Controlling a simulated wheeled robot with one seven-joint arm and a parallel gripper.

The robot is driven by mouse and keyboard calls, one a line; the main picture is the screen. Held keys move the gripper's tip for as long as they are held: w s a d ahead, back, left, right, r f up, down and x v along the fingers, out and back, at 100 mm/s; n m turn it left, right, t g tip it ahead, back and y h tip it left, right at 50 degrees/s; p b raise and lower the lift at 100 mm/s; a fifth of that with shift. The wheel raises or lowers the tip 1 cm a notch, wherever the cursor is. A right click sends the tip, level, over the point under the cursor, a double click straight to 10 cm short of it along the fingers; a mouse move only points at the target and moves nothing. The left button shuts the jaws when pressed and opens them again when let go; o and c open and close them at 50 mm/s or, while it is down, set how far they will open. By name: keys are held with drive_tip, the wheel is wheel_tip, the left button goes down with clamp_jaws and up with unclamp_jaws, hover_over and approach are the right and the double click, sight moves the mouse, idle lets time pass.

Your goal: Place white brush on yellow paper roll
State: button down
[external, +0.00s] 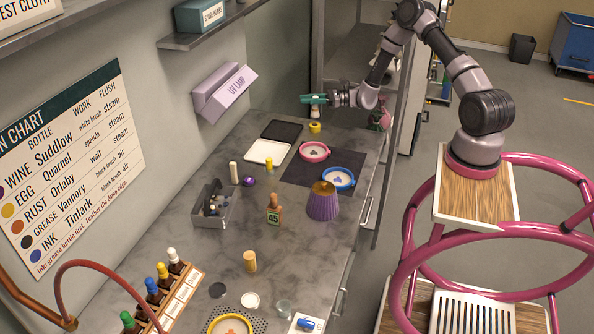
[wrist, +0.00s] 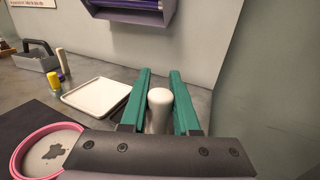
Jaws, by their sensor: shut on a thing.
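My gripper (external: 314,98) has green fingers and is over the far end of the counter. It is shut on the white brush (external: 315,113), whose pale rounded handle (wrist: 158,108) stands upright between the fingers in the wrist view. A short yellow cylinder (external: 314,128), seemingly the yellow paper roll, is on the counter just below the brush in the external view. I cannot tell whether the brush touches it. The wrist view hides the brush's lower end and that cylinder behind the gripper body.
A pink ring dish (external: 314,151) and a blue one (external: 338,179) lie on the dark mat (external: 297,174). A white tray (external: 266,151), a small yellow item (external: 269,164) and a grey caddy (external: 210,217) are leftward. A purple UV lamp (external: 224,92) is on the wall.

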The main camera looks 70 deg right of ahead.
drive_tip(key=shift+f, duration=1.95)
drive_tip(key=c, duration=0.7)
unclamp_jaws()
drive_tip(key=shift+f, duration=0.15)
drive_tip(key=shift+o, duration=0.2)
